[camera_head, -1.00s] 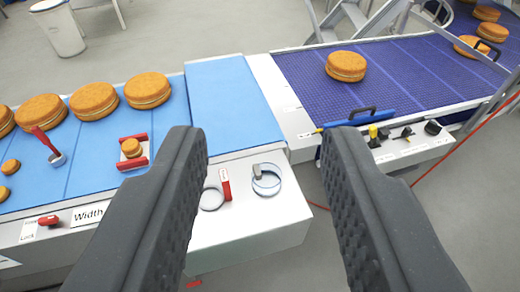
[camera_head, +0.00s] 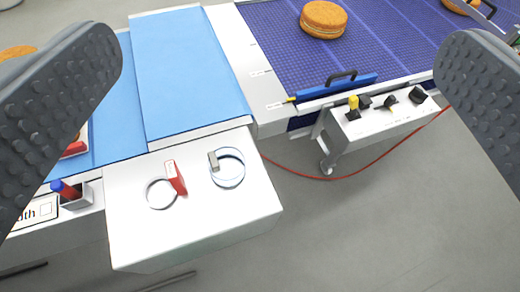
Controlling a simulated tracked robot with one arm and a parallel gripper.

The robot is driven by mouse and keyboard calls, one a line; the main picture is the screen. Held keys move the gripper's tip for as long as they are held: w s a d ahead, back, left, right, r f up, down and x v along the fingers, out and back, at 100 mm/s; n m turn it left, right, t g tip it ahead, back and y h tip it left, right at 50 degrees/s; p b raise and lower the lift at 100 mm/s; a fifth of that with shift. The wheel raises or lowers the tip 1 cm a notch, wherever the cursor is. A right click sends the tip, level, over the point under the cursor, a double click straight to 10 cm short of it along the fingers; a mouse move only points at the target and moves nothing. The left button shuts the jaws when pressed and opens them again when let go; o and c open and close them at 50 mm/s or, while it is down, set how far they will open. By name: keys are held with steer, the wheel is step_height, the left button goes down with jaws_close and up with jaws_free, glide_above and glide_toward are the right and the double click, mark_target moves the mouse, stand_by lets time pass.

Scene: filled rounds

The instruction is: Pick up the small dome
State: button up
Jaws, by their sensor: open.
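My gripper (camera_head: 278,60) is open and empty, its two dark ridged fingers wide apart at the left and right of the view. Nothing in view is clearly a small dome. Between and below the fingers, a white box top (camera_head: 190,225) carries a ring with a red tab (camera_head: 161,194) and a clear ring with a grey tab (camera_head: 229,171). I cannot tell whether either is a dome. At the left, a red holder (camera_head: 75,149) is mostly hidden by my left finger; a bit of orange shows in it.
A blue belt (camera_head: 185,70) adjoins the white box. A purple conveyor (camera_head: 385,50) at the upper right carries a filled round (camera_head: 323,19). Its blue handled bar (camera_head: 337,87) and control panel (camera_head: 385,115) stand at its near edge. A red cable (camera_head: 330,179) crosses the open floor.

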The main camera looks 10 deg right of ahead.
steer(key=w+d+f, duration=0.4)
steer(key=w+f, duration=0.4)
steer(key=f, duration=0.3)
steer(key=n+g+y, duration=0.3)
steer(key=n+y, duration=0.1)
steer(key=y, duration=0.2)
glide_toward(228, 167)
steer(key=x, duration=0.7)
steer(key=shift+w, duration=0.4)
steer(key=x, duration=0.2)
steer(key=b+x, duration=0.1)
steer(key=x, duration=0.1)
steer(key=shift+s+f, duration=0.1)
steer(key=shift+f, duration=0.25)
steer(key=shift+w+a+f, duration=0.2)
steer(key=shift+w, duration=0.3)
steer(key=c, duration=1.1)
